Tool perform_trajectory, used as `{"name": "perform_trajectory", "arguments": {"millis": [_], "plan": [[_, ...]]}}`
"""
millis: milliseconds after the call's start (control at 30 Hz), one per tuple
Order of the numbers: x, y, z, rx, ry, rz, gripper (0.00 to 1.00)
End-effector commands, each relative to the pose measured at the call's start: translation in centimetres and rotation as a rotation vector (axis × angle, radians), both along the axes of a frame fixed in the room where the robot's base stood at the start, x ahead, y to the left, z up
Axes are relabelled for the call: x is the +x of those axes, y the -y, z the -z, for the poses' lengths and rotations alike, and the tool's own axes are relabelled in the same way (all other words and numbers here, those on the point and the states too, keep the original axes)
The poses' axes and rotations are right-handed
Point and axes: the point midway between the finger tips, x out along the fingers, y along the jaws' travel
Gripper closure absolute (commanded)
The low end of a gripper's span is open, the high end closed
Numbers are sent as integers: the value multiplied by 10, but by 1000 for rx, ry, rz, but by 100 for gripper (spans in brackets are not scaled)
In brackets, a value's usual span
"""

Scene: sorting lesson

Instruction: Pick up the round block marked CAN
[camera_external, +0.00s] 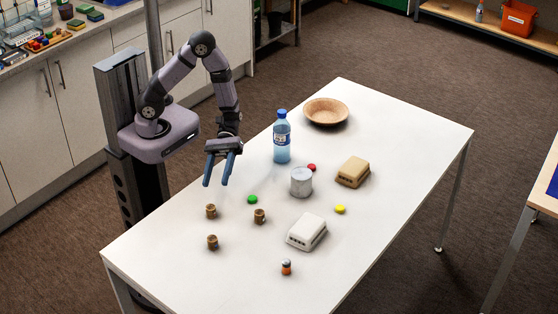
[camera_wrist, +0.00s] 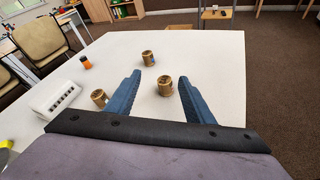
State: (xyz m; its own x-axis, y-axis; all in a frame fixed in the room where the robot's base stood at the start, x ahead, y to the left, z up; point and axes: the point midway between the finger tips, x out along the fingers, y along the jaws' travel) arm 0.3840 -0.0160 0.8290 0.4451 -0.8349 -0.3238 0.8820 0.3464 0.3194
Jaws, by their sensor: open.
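Three small brown round blocks stand on the white table: one at the left (camera_external: 211,211), one to its right (camera_external: 260,216), and one nearer the front edge (camera_external: 212,242). The wrist view shows one block (camera_wrist: 165,86) between the finger lines, one farther off (camera_wrist: 148,58), and one left of the fingers (camera_wrist: 99,98). Their markings are too small to read, so I cannot tell which says CAN. My gripper (camera_external: 216,184) is open and empty, with blue fingers pointing down above the table's left side; it also shows in the wrist view (camera_wrist: 159,77).
A white box (camera_external: 307,231), a tan box (camera_external: 353,171), a grey tin (camera_external: 301,182), a blue bottle (camera_external: 282,140) and a wooden bowl (camera_external: 326,112) stand to the right.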

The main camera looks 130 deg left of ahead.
Motion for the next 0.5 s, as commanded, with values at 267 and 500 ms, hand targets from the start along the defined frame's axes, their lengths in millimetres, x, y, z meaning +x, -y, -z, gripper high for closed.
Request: {"name": "perform_trajectory", "arguments": {"millis": [267,500], "plan": [[3,15,35,-90,-292,-107,52],[5,19,41,-97,-317,-118,52]]}}
